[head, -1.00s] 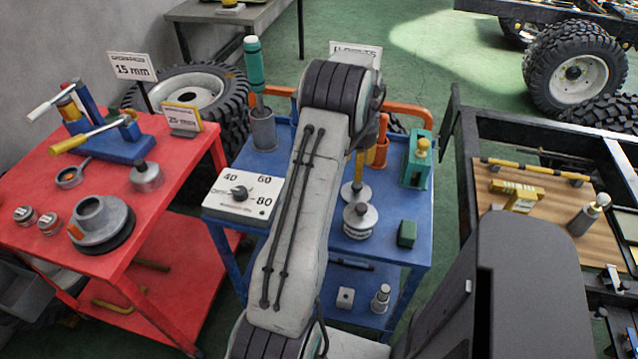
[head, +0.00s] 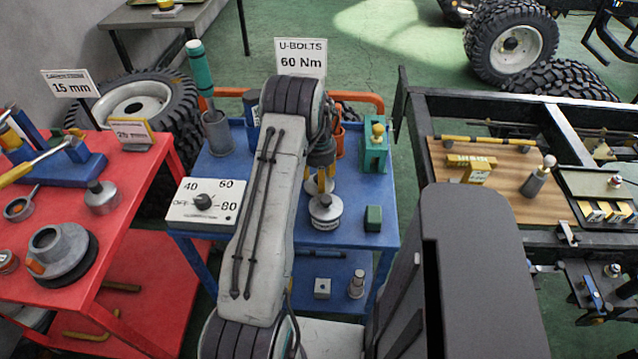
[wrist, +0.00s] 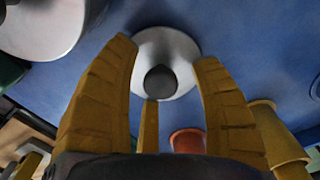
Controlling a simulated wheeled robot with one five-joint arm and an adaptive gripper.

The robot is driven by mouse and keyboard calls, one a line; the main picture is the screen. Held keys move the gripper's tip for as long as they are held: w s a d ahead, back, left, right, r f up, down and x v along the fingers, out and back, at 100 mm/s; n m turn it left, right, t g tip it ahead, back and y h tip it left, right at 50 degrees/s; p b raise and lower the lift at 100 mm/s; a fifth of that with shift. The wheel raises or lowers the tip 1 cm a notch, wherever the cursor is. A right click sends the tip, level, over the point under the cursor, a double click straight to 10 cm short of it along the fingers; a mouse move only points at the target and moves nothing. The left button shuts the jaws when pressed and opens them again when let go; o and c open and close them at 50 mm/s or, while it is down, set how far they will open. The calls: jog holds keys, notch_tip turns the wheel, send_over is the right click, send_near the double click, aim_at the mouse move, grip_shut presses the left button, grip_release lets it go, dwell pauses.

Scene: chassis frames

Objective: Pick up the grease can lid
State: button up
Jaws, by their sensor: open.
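The grease can lid, as I take it, is a pale round disc with a dark knob (wrist: 183,48). It lies on the blue cart top (wrist: 235,45). In the head view only part of the disc (head: 314,187) shows below my gripper (head: 319,172). In the wrist view my gripper (wrist: 164,68) is open, with yellow fingers spread to either side of the knob and a third finger below it. Nothing is held. I cannot tell how far the fingertips are above the disc. A round labelled can (head: 326,213) stands just in front of the disc.
A green block (head: 373,218) and a teal fixture (head: 375,155) stand right of the can. An orange cup (wrist: 188,141) and a yellow cup (wrist: 277,130) are near the fingers. A dial box (head: 203,203) sits left, beyond my arm. A red cart (head: 125,215) stands further left.

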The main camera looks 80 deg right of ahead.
jog(key=shift+c, duration=0.4)
grip_shut()
